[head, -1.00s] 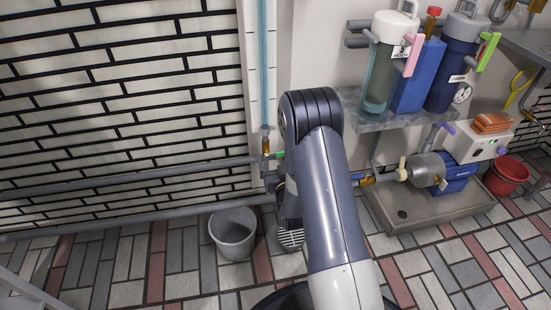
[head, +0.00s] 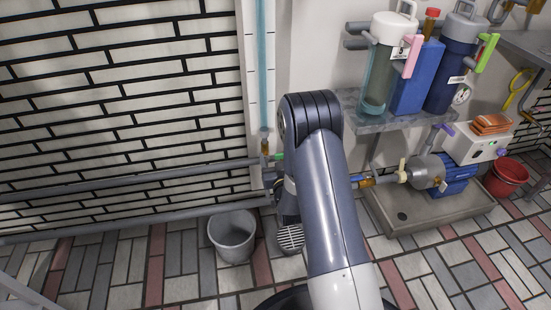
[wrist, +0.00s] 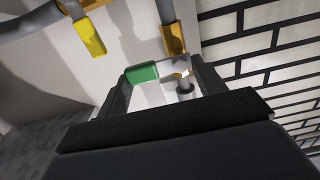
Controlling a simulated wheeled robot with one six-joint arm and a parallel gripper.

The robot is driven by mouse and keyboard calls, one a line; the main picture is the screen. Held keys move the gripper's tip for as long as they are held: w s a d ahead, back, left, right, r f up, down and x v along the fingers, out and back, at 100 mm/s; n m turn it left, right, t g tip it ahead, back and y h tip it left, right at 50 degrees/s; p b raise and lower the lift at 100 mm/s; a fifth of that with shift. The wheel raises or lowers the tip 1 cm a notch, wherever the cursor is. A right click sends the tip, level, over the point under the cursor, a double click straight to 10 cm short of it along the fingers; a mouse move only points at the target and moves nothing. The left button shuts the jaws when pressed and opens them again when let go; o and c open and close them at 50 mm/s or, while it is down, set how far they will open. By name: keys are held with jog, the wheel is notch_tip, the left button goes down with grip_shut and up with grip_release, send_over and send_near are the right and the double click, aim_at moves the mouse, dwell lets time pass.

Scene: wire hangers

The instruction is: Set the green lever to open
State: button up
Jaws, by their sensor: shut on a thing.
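The green lever (wrist: 142,74) shows in the wrist view between the two dark fingers of my gripper (wrist: 158,74). It lies roughly crosswise, with its green end near the left finger and its bare metal part near the right finger, beside a brass valve fitting (wrist: 173,38). My gripper is shut on the lever. In the head view, only a small part of the green lever (head: 279,157) shows left of my arm, near the vertical pipe. My arm hides the fingers there.
A yellow lever (wrist: 91,36) on another pipe fitting is close by in the wrist view. A grey bucket (head: 232,236) stands on the tiled floor below the wall pipes. A shelf (head: 375,117) with filter canisters and a blue pump (head: 457,181) stand to the right.

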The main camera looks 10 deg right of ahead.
jog(key=shift+r+n, duration=0.1)
jog(key=shift+n, duration=0.3)
jog(key=shift+c, duration=0.4)
jog(key=n, duration=0.3)
jog(key=shift+a+r, duration=0.2)
jog(key=shift+r, duration=0.05)
jog(key=n, duration=0.4)
jog(key=shift+a+r, duration=0.3)
jog(key=shift+a, duration=0.1)
jog(key=n, duration=0.2)
jog(key=a+n, duration=0.1)
jog(key=n, duration=0.1)
jog(key=shift+r+n, duration=0.15)
jog(key=shift+n, duration=0.25)
jog(key=shift+a+n, duration=0.2)
jog(key=shift+n, duration=0.75)
jog(key=shift+a+n, duration=0.15)
jog(key=shift+n, duration=0.8)
jog(key=shift+s, duration=0.1)
jog(key=o, duration=1)
